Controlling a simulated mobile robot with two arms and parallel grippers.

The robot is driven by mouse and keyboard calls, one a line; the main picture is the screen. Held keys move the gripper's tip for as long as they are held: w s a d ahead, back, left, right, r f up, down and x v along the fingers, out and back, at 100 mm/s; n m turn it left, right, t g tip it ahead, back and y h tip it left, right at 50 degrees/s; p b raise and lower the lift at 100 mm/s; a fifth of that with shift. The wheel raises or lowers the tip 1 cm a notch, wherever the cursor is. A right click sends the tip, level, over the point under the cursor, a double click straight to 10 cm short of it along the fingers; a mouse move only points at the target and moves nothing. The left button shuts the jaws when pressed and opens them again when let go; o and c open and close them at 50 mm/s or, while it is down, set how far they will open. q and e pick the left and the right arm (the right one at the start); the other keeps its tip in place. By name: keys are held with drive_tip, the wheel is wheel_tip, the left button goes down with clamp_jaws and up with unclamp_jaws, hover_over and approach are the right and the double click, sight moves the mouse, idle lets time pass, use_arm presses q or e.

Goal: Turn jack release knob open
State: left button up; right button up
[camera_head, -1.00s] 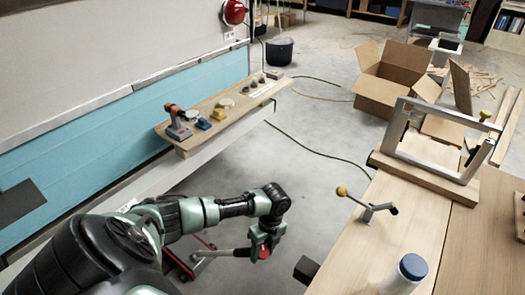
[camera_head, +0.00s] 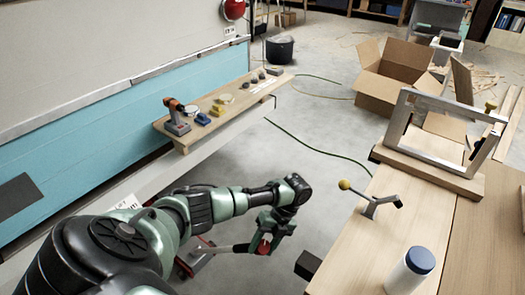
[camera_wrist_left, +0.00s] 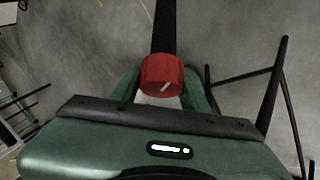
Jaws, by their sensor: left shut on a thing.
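The red jack release knob (camera_wrist_left: 162,75) sits between the fingers of my left gripper (camera_wrist_left: 163,92) in the left wrist view. A pale line on its face slants up to the right. In the head view the knob (camera_head: 264,246) shows at the end of the jack's grey handle (camera_head: 234,248), and my left gripper (camera_head: 268,240) is shut on it from above right. The red jack (camera_head: 194,262) stands low on the floor, partly hidden by my left arm. My right gripper is out of view.
A wooden workbench (camera_head: 370,235) stands to the right, with a white bottle (camera_head: 405,277) and a yellow-knobbed clamp (camera_head: 368,203). A tool shelf (camera_head: 222,108) runs along the camper's blue side at left. The floor between is mostly clear, with cables.

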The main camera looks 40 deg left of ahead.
use_arm(q)
drive_tip(key=o, duration=1.4)
drive_tip(key=shift+c, duration=0.2)
drive_tip(key=a+v, duration=0.1)
drive_tip(key=v, duration=0.6)
drive_tip(key=shift+w+d+r+b, duration=0.2)
drive_tip(key=shift+d+r+b, duration=0.15)
drive_tip(key=shift+d, duration=0.2)
